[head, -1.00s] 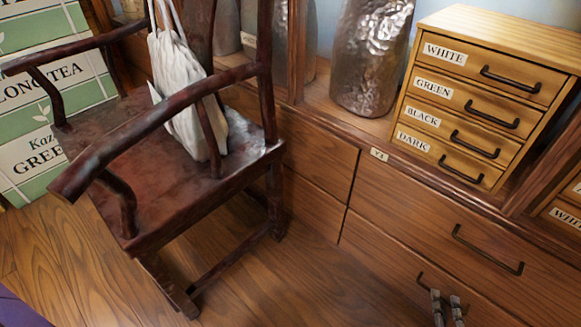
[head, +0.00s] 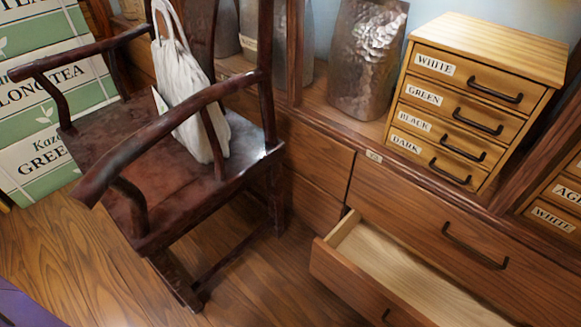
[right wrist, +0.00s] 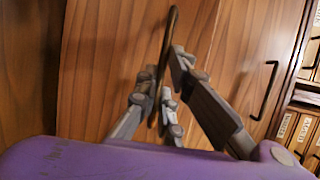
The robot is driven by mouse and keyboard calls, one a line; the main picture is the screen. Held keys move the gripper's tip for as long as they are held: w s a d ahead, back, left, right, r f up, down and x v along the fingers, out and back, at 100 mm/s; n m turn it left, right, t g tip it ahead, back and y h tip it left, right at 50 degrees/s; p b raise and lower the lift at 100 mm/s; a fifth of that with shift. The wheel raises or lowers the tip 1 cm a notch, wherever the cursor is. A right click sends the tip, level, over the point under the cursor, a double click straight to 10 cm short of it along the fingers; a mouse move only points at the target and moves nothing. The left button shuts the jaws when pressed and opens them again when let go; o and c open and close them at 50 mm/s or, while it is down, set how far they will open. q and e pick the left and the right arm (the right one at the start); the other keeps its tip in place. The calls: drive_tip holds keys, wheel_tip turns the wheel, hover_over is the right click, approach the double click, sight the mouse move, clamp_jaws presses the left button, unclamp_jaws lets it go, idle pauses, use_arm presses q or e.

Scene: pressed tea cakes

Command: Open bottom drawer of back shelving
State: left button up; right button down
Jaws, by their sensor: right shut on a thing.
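The bottom drawer (head: 348,276) of the back shelving stands pulled out in the head view, its pale, empty-looking interior (head: 410,278) showing; its right part runs out of the picture. Its dark handle (head: 388,317) is at the lower edge of the head view. In the right wrist view my right gripper (right wrist: 165,95) is shut on the long dark handle (right wrist: 170,45) of a wooden drawer front (right wrist: 115,60). My right gripper is outside the head view. My left gripper is in neither view.
The closed upper drawer (head: 440,230) sits above the open one. A dark wooden chair (head: 110,150) with a white bag (head: 190,105) stands left of the open drawer. A small labelled cabinet (head: 470,100) and a metal canister (head: 365,60) stand on the shelf. Bare floor (head: 60,250) lies at lower left.

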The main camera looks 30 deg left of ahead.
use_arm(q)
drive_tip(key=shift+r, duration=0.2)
use_arm(e)
drive_tip(key=shift+s+a, duration=0.2)
drive_tip(key=shift+s, duration=0.5)
drive_tip(key=shift+s+a, duration=0.2)
drive_tip(key=shift+s, duration=0.45)
drive_tip(key=shift+s+a, duration=0.2)
drive_tip(key=shift+s, duration=0.5)
drive_tip(key=c, duration=2.2)
unclamp_jaws()
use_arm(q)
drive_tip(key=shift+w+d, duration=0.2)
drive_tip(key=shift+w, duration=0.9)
use_arm(e)
drive_tip(key=v, duration=1.2)
drive_tip(key=shift+f, duration=0.1)
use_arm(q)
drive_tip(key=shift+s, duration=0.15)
